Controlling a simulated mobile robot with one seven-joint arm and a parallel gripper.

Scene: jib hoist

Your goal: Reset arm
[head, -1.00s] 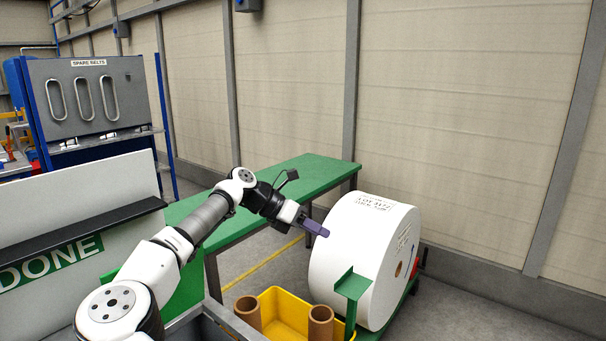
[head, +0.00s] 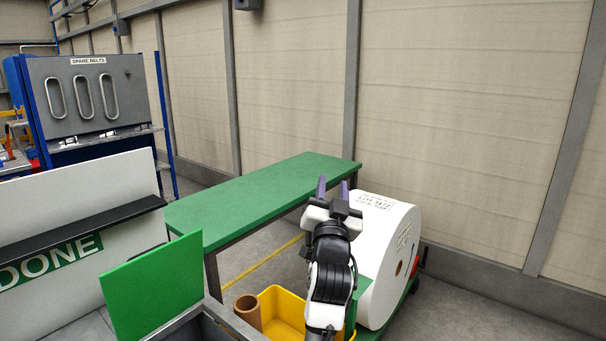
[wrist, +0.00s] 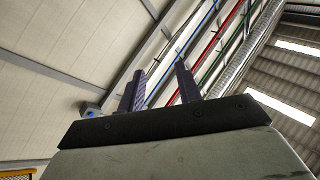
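My gripper (head: 333,188) points upward in the head view, in front of the large white roll and the right end of the green table. Its two purple fingers stand apart with nothing between them. In the wrist view the fingers (wrist: 160,92) also show apart and empty, against the wall and the ceiling pipes. My arm is folded up close in front of the camera and hides part of the roll and of the yellow bin.
A white roll (head: 385,260) rests on a green cart at right. A green table (head: 260,195) stands behind. A yellow bin (head: 285,312) with a brown tube (head: 248,310) is below. A green panel (head: 155,290) and a DONE board (head: 60,215) are at left.

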